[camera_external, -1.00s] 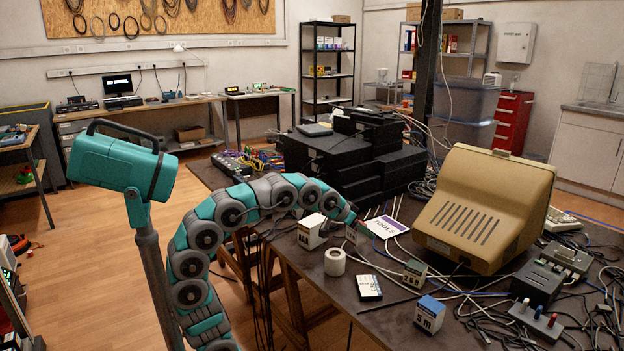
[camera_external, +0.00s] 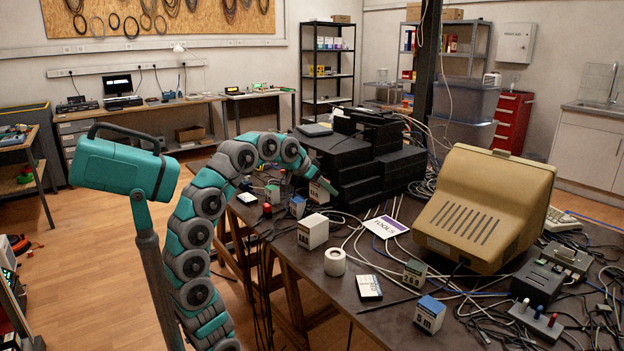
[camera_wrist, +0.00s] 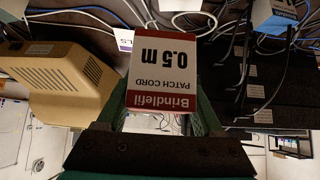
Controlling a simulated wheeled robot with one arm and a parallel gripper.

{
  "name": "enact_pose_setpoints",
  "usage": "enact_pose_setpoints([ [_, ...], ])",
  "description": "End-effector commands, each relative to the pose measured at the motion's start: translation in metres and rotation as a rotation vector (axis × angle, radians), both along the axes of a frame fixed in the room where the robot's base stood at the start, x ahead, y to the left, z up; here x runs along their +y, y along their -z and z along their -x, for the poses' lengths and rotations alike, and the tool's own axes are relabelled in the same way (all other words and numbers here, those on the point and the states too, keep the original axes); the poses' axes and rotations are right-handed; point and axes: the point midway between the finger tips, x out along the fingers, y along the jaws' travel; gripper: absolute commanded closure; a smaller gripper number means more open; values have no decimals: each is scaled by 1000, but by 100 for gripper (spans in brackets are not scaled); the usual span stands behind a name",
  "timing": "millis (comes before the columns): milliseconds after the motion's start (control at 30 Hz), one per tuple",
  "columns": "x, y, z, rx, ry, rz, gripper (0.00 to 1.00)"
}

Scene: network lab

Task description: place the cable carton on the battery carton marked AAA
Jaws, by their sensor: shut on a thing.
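The cable carton (camera_wrist: 162,75), white and dark red with "Brindlefil PATCH CORD 0.5 m" on it, fills the middle of the wrist view, its print upside down. My gripper (camera_wrist: 160,125) is shut on it. In the external view, my gripper (camera_external: 310,180) holds the carton (camera_external: 319,191) above the table, in front of the black equipment stack. A white-topped carton (camera_external: 313,233) with dark letters on its front stands below and apart from it; its letters are too small to read surely as AAA.
A blue-topped carton (camera_external: 429,315), a green-topped carton (camera_external: 414,273), a white tape roll (camera_external: 335,262) and loose cables lie on the table (camera_external: 330,300). Smaller boxes (camera_external: 272,194) stand at its left. Black equipment (camera_external: 345,165) rises behind the carton; a beige monitor (camera_external: 485,205) stands right.

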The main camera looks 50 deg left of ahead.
Motion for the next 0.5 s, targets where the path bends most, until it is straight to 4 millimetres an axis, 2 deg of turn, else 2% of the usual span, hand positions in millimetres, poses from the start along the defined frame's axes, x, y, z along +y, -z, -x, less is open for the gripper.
enact_pose_setpoints([
  [100, 12, -8, 10, -7, -8, -3, 94],
  [200, 15, -6, 14, -5, -8, -3, 94],
  [500, 14, 27, 15, 0, -7, -3, 94],
])
